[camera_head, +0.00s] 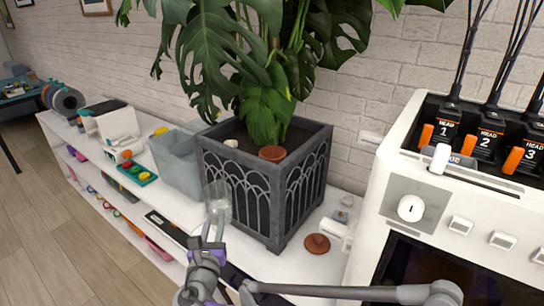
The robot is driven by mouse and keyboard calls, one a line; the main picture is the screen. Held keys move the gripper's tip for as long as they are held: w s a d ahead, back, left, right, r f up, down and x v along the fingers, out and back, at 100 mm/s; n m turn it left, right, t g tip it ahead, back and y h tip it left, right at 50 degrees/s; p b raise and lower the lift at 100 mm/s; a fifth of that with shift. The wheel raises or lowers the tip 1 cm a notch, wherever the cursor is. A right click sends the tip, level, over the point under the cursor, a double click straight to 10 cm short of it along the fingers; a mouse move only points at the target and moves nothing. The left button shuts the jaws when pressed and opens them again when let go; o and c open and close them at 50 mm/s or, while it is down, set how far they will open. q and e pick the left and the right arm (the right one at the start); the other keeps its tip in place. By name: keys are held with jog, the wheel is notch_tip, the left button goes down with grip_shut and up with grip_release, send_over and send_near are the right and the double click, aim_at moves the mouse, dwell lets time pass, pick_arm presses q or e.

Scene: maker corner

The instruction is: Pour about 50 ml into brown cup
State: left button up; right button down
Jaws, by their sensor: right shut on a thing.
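My right gripper (213,234) reaches up from the bottom of the head view, in front of the dark planter. It is shut on a clear glass (218,198), which looks close to upright. I cannot tell how much liquid is in the glass. A round reddish-brown thing (272,153), perhaps the brown cup, sits in the planter by the plant stem, right of and beyond the glass. A low brown piece with a knob (317,243) lies on the white shelf top, right of the planter. My left gripper is out of view.
The grey planter (264,205) holds a large leafy plant (265,80) that hangs over it. A translucent bin (176,162) stands left of it. A white machine (410,208) with cables blocks the right side. The shelf (160,192) holds tools and spools at left.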

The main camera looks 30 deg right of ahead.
jog(key=s+d+r+m+g+h+b, duration=0.2)
jog(key=s+r+m+g+h+b, duration=0.1)
jog(key=s+r, duration=0.7)
notch_tip(320, 180, up, 3)
jog(key=shift+s+f+m+g+h, duration=0.15)
jog(key=shift+m+g+h, duration=0.5)
jog(key=shift+h, duration=0.25)
jog(key=shift+d, duration=0.1)
jog(key=w+d+r+g+y+p, duration=0.2)
jog(key=d+r+g+y+p, duration=0.1)
jog(key=r+p, duration=0.3)
jog(key=w+d+r+g+y+p, duration=0.2)
jog(key=d+r+g+y+p, duration=0.1)
jog(key=r+y+p, duration=0.2)
jog(key=shift+w+r+g+y+p, duration=0.25)
jog(key=shift+r+g+y+p, duration=0.15)
jog(key=shift+r+p, duration=0.9)
